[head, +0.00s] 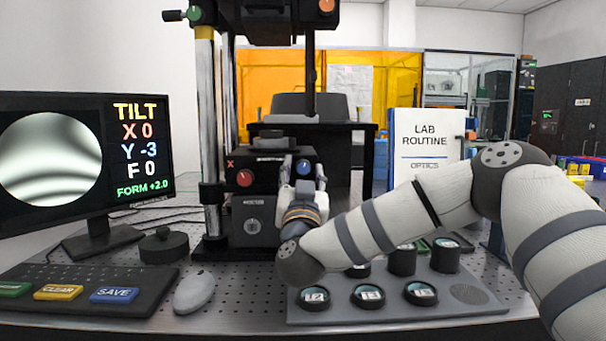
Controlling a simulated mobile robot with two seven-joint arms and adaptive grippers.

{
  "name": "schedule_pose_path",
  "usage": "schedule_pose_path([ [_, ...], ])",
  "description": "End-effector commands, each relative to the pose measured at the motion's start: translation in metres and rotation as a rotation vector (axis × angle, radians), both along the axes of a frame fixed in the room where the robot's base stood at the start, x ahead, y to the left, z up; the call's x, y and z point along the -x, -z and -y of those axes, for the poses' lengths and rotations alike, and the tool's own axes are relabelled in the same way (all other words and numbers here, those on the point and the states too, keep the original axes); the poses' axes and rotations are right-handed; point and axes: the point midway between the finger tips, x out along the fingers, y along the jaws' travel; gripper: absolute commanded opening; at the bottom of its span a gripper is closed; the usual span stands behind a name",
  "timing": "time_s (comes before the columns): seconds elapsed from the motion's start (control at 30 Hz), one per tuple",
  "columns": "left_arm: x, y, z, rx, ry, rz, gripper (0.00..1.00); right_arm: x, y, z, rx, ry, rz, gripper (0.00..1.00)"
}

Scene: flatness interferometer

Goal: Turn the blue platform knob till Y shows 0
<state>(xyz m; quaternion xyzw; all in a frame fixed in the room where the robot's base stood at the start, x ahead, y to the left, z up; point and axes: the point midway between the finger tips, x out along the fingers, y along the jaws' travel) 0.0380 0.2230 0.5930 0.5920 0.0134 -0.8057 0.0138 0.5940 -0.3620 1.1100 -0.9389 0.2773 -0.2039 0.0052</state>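The blue platform knob (304,167) is on the right of the black platform's front face. My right gripper (304,180) reaches up to it, with a finger on either side of the knob. Whether the fingers touch the knob is too small to tell. The monitor (84,160) at the left reads TILT, X 0, Y -3, F 0 and FORM +2.0, beside a round picture of curved grey fringes. The red knob (245,178), marked X, is to the left of the blue knob. My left gripper is not in view.
My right arm crosses above a grey tray (470,293) holding several round labelled samples. A keyboard (85,288), a mouse (194,292) and a black puck (164,246) are at the left. A LAB ROUTINE sign (428,138) stands behind. The instrument's column (208,130) rises left of the platform.

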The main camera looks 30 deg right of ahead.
Motion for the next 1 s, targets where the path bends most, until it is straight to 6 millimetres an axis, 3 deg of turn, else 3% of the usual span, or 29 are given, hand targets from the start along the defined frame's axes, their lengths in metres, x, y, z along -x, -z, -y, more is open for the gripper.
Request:
schedule_pose_path([
  [0.03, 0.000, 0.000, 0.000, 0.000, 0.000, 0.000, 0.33, 0.000, 0.000, 0.000, 0.000, 0.000, 0.000, 0.26],
  [0.13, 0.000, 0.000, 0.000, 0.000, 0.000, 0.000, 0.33, 0.000, 0.000, 0.000, 0.000, 0.000, 0.000, 0.03],
  [0.17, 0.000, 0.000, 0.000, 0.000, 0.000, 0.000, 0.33, 0.000, 0.000, 0.000, 0.000, 0.000, 0.000, 0.00],
  [0.57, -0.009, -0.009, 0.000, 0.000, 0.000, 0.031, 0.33, 0.001, -0.005, -0.002, -0.061, 0.000, 0.045, 0.00],
  [1.0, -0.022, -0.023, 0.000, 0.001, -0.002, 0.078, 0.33, -0.001, -0.004, -0.003, -0.335, 0.000, 0.211, 0.00],
])
